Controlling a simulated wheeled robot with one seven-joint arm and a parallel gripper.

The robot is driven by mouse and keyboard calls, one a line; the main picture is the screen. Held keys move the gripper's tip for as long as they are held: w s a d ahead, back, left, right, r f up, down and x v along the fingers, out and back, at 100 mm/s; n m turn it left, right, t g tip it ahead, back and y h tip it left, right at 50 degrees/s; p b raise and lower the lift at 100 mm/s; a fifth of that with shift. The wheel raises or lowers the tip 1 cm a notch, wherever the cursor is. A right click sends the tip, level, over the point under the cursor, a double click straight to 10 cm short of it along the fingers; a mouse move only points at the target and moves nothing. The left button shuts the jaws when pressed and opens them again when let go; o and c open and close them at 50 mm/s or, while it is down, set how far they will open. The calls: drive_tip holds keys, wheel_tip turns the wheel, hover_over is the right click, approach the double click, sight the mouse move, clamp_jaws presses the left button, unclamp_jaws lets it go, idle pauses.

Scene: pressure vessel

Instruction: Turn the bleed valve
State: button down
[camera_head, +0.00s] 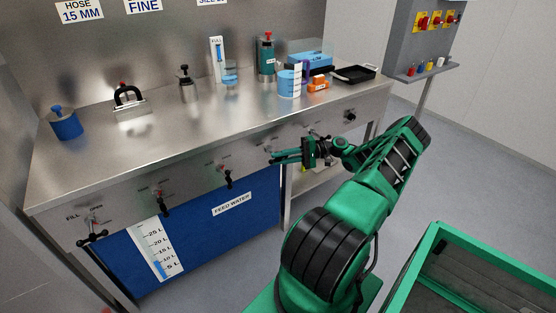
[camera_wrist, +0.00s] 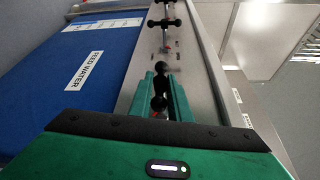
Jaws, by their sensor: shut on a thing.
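My gripper (camera_head: 288,157) reaches the front panel of the steel bench from the right in the head view. In the wrist view its two green fingers (camera_wrist: 163,95) are shut on a black valve handle (camera_wrist: 160,103) with round knobs, which lies between them. In the head view the gripper mostly hides this handle. Its label is too small to read, so I cannot tell by name whether it is the bleed valve. Other black valve handles show along the panel: one at far left (camera_head: 92,238), one left of the middle (camera_head: 162,205) and one nearer my gripper (camera_head: 228,177).
A blue feed water tank (camera_head: 205,235) with a level scale stands under the bench (camera_head: 150,145). Another black knob (camera_head: 350,117) is at the panel's right end. Bottles, a black tray (camera_head: 354,74) and a blue weight (camera_head: 65,124) stand on top. A green-framed cart (camera_head: 420,262) is at lower right.

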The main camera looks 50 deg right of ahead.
drive_tip(key=c, duration=1.8)
unclamp_jaws()
drive_tip(key=shift+f, duration=0.15)
drive_tip(key=v, duration=1)
drive_tip(key=shift+s+d, duration=0.15)
drive_tip(key=shift+d, duration=0.2)
drive_tip(key=shift+s, duration=0.1)
